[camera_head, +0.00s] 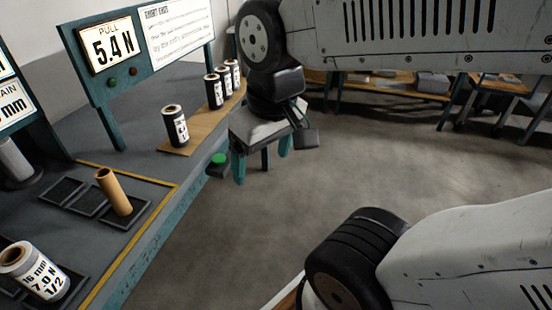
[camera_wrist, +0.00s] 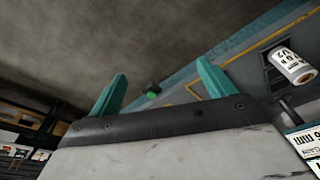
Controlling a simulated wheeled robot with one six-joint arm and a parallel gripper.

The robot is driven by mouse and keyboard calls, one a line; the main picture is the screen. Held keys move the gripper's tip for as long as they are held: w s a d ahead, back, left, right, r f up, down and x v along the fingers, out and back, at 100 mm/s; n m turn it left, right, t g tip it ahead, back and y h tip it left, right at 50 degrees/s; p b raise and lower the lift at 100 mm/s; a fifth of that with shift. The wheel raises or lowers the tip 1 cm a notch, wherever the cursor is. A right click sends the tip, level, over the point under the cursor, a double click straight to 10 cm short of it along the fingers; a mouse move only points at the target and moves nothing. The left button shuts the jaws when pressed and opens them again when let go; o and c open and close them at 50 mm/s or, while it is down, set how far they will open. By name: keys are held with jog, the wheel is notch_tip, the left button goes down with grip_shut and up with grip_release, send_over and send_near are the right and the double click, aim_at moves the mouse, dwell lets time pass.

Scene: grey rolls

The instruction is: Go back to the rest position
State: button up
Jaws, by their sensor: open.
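My gripper (camera_head: 262,166) hangs in the air in front of the bench edge, with its teal fingers pointing down. In the wrist view the two teal fingers (camera_wrist: 160,85) stand wide apart with nothing between them. The gripper is open and touches nothing that I can see. My arm crosses the upper right of the head view and hides part of the room behind it.
The grey bench (camera_head: 150,130) runs along the left. A green button (camera_head: 218,159) sits at the bench edge. The floor (camera_head: 270,220) is clear.

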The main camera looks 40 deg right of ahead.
jog(key=s, duration=0.2)
jog(key=s+g, duration=0.1)
jog(key=shift+s+d+r, duration=0.1)
jog(key=shift+d+r, duration=0.1)
jog(key=shift+r, duration=0.15)
